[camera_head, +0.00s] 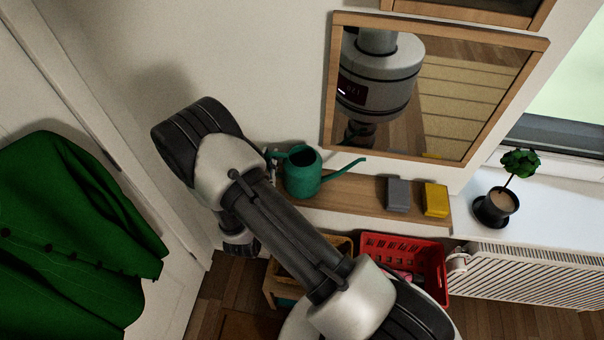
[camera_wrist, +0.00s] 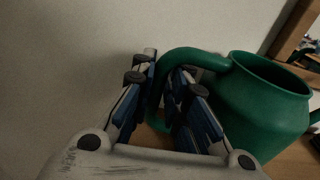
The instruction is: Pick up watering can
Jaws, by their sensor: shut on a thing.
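A green watering can (camera_head: 302,172) stands upright on a wooden wall shelf (camera_head: 350,190), its long spout pointing right. In the wrist view the can (camera_wrist: 262,108) fills the right side, with its curved handle on the left. My gripper (camera_wrist: 168,92) has its blue-padded fingers on both sides of the handle and is shut on it. In the head view my gripper (camera_head: 270,157) shows only in small part at the left of the can; my arm hides the rest. I cannot tell whether the can's base touches the shelf.
A grey box (camera_head: 398,194) and a yellow box (camera_head: 436,199) stand on the shelf's right part. A framed mirror (camera_head: 541,44) hangs above. A red basket (camera_head: 440,275) is below. A potted plant (camera_head: 496,207) stands on the right sill, above a radiator (camera_head: 540,280). A green coat (camera_head: 75,235) hangs left.

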